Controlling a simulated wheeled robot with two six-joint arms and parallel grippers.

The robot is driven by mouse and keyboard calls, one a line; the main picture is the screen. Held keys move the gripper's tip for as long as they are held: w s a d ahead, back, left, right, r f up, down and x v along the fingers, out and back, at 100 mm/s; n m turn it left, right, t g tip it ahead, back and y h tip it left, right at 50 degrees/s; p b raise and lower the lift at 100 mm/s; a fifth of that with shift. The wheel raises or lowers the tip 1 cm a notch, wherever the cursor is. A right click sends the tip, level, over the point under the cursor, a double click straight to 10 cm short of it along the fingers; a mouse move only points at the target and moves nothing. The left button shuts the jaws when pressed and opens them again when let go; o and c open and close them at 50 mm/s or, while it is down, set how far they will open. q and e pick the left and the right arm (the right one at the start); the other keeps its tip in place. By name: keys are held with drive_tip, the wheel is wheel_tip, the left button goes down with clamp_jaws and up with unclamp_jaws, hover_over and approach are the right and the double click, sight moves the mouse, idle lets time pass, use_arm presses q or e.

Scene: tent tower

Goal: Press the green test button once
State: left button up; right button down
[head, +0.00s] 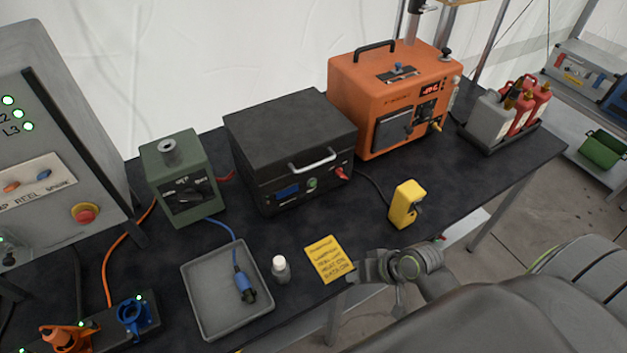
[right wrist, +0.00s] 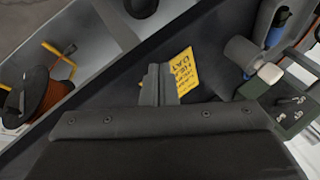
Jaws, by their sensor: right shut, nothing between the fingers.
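The black box (head: 290,150) stands at the back middle of the table in the head view. A small green button (head: 311,184) is on its front panel, between a blue display and a red connector. My right gripper (head: 358,268) is by the table's front edge, just right of the yellow note (head: 327,259) and well in front of the box, apart from the button. In the right wrist view its fingers (right wrist: 159,82) are shut and empty, beside the yellow note (right wrist: 183,72). The button cannot be made out there. My left gripper is not in view.
A yellow device (head: 405,204) stands between my right gripper and the orange machine (head: 395,100). A white-capped bottle (head: 281,270) and a grey tray (head: 205,318) are left of the note. Dark tabletop between note and box is clear.

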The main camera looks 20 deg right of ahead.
drive_tip(key=w, duration=0.1)
drive_tip(key=w+r+m+y, duration=0.1)
drive_tip(key=w+a+r+y, duration=0.1)
drive_tip(key=shift+w+r+m+t+p, duration=0.1)
drive_tip(key=shift+w+m+t+p, duration=0.2)
drive_tip(key=shift+t, duration=0.1)
drive_tip(key=shift+w+d+m+t+y, duration=0.15)
drive_tip(key=shift+w+m+y, duration=0.1)
drive_tip(key=shift+w+m, duration=0.3)
drive_tip(key=shift+w+d+m+t+y, duration=0.15)
drive_tip(key=shift+w+m+y, duration=0.15)
drive_tip(key=shift+w, duration=0.35)
drive_tip(key=w+d+m+t, duration=0.1)
drive_tip(key=w, duration=0.1)
drive_tip(key=w+d+r+m+y, duration=0.1)
drive_tip(key=w+m, duration=0.1)
drive_tip(key=w+d+m+t, duration=0.1)
drive_tip(key=w+m, duration=0.1)
drive_tip(key=w, duration=0.1)
drive_tip(key=shift+d+r+m+t, duration=0.25)
drive_tip(key=shift+r+t, duration=0.05)
drive_tip(key=shift+r, duration=0.05)
drive_tip(key=shift+w+d+r+m, duration=0.15)
drive_tip(key=shift+w+d+m, duration=0.05)
drive_tip(key=shift+w+m, duration=0.1)
